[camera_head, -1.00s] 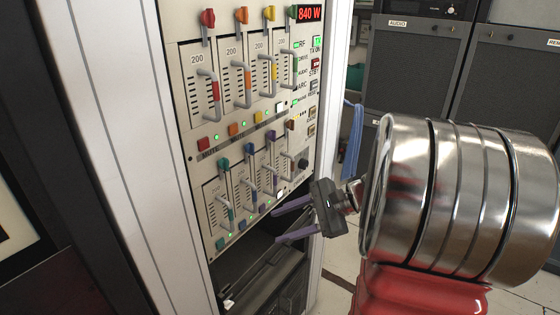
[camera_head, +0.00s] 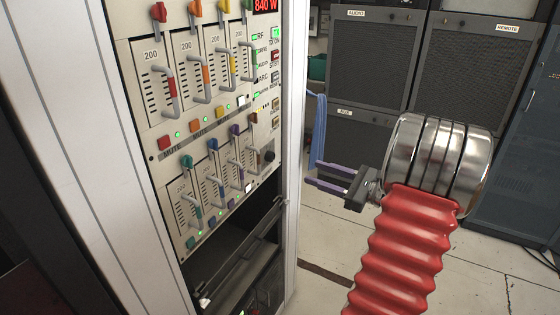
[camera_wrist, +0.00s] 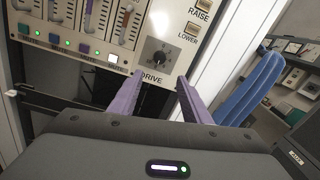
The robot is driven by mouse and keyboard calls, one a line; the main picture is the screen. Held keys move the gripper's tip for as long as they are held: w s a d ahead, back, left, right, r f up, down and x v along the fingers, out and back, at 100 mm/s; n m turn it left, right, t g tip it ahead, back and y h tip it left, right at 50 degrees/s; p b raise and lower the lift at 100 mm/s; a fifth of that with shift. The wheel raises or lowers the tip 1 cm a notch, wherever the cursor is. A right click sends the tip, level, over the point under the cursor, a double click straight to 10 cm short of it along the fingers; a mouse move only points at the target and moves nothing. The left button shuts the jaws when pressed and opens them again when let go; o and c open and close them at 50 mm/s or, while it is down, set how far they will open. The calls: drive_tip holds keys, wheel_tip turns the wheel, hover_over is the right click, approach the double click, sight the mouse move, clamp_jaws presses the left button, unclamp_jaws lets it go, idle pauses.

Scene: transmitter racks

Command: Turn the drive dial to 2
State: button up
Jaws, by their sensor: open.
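The drive dial is a small dark round knob (camera_head: 268,156) at the lower right of the cream rack panel. In the wrist view the dial (camera_wrist: 158,57) sits above the printed word DRIVE, with scale marks around it. Its pointer setting is too small to read. My gripper (camera_head: 313,173) is open and empty, its two purple fingers pointing left towards the rack, to the right of the dial. In the wrist view my gripper (camera_wrist: 159,78) has its fingertips apart, below and either side of the dial. No contact with the dial shows.
RAISE (camera_wrist: 203,5) and LOWER (camera_wrist: 192,28) buttons sit near the dial. Several slide levers with coloured knobs, such as a red one (camera_head: 158,12), project from the panel.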

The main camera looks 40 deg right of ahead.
sight(273, 158)
drive_tip(key=x, duration=1.4)
drive_tip(key=shift+s, duration=0.1)
drive_tip(key=shift+c, duration=0.4)
drive_tip(key=c, duration=0.9)
drive_tip(key=shift+d, duration=0.15)
drive_tip(key=shift+c, duration=0.3)
